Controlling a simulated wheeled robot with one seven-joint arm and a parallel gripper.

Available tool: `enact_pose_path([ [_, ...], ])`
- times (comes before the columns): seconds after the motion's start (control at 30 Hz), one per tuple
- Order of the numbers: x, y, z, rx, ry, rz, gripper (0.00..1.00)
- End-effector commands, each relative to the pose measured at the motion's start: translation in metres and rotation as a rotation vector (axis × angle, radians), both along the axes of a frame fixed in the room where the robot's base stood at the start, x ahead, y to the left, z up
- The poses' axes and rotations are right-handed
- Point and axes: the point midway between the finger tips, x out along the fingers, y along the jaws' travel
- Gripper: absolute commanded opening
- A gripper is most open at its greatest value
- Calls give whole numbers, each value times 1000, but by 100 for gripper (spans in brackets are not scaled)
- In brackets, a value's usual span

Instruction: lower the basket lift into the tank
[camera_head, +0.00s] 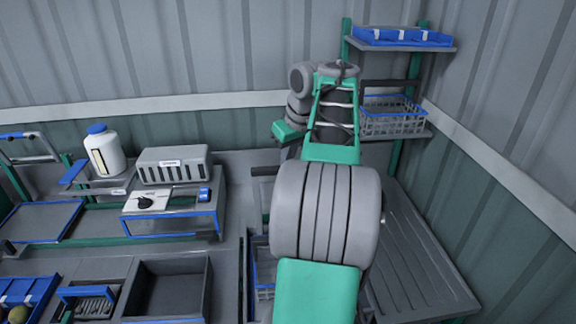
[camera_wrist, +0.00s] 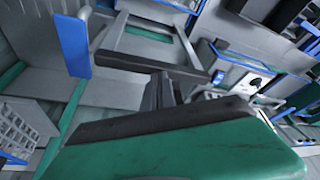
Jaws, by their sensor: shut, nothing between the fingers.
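My gripper (camera_wrist: 162,92) shows in the wrist view with its dark fingers together and nothing between them. In the head view my arm reaches towards the back wall and the fingers are hidden. A wire basket with a blue rim (camera_head: 264,266) shows low beside my arm, mostly covered by it; I cannot tell whether it hangs on the lift. A dark bar (camera_head: 264,171) shows just left of my arm. In the wrist view a blue upright grip (camera_wrist: 74,46) stands apart from the fingers, up and left. I cannot make out the tank for certain.
Another wire basket (camera_head: 394,122) sits on a rack shelf at the back right, below a blue tray (camera_head: 401,38). A white bottle (camera_head: 104,152) and a grey unit (camera_head: 173,165) stand on the left bench. A ribbed surface (camera_head: 418,262) lies clear at right.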

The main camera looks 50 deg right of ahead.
Motion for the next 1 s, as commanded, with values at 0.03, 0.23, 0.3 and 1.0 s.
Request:
enact_pose_path([
  [0.03,0,0,-10,4,3,0,0],
  [0.23,0,1,-24,5,3,0,0],
  [0.3,0,1,-29,5,4,1,0],
  [1.0,-1,1,-78,6,5,2,0],
])
